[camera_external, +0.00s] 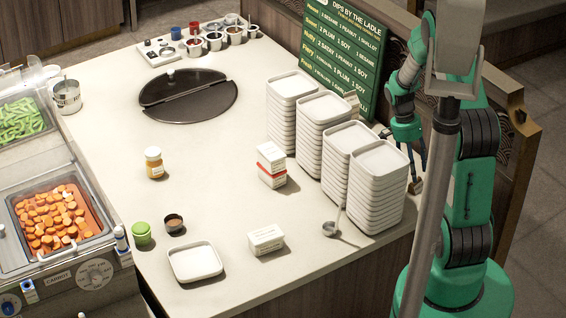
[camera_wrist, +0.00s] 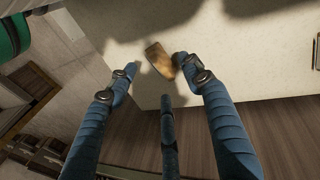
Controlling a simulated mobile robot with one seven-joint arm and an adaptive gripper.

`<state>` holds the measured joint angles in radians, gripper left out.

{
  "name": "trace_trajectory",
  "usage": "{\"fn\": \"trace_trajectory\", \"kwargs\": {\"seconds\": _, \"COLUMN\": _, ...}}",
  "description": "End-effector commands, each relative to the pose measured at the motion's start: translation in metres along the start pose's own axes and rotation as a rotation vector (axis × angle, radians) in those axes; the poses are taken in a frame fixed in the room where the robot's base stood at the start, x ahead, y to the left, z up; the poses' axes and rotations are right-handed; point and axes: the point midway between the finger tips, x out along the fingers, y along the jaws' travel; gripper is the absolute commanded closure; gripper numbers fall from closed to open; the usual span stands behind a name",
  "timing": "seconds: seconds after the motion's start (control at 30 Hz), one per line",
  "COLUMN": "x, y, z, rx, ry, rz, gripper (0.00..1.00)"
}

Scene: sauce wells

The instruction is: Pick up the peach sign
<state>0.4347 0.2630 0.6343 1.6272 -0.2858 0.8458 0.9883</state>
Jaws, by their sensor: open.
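A small tan, wood-coloured block (camera_external: 416,186) stands near the right edge of the counter, beside the rightmost plate stack. It also shows in the wrist view (camera_wrist: 159,61), where its face carries no readable marking. I cannot tell for sure that it is the peach sign. My gripper (camera_external: 415,172) points down just above the block, with its fingers open. In the wrist view the blue fingers (camera_wrist: 154,68) are spread apart, with the block beyond and between their tips. I cannot tell whether either finger touches it.
Tall stacks of white plates (camera_external: 362,188) stand close to the left of my gripper. A green menu board (camera_external: 342,52) stands behind them. A ladle (camera_external: 331,226), a white box (camera_external: 266,240) and a single plate (camera_external: 195,262) lie farther forward.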

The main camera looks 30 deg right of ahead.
Motion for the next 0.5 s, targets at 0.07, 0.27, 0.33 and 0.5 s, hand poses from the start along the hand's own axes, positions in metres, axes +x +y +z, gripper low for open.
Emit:
{"fn": "trace_trajectory", "kwargs": {"seconds": 0.07, "x": 0.011, "y": 0.001, "z": 0.001, "rx": 0.0, "ry": -0.002, "rz": 0.001, "gripper": 0.49}}
{"fn": "trace_trajectory", "kwargs": {"seconds": 0.27, "x": 0.034, "y": 0.002, "z": 0.001, "rx": 0.0, "ry": -0.002, "rz": 0.002, "gripper": 0.49}}
{"fn": "trace_trajectory", "kwargs": {"seconds": 0.33, "x": 0.038, "y": 0.002, "z": 0.001, "rx": 0.0, "ry": -0.002, "rz": 0.002, "gripper": 0.49}}
{"fn": "trace_trajectory", "kwargs": {"seconds": 0.5, "x": 0.041, "y": 0.002, "z": 0.001, "rx": 0.0, "ry": -0.001, "rz": 0.001, "gripper": 0.49}}
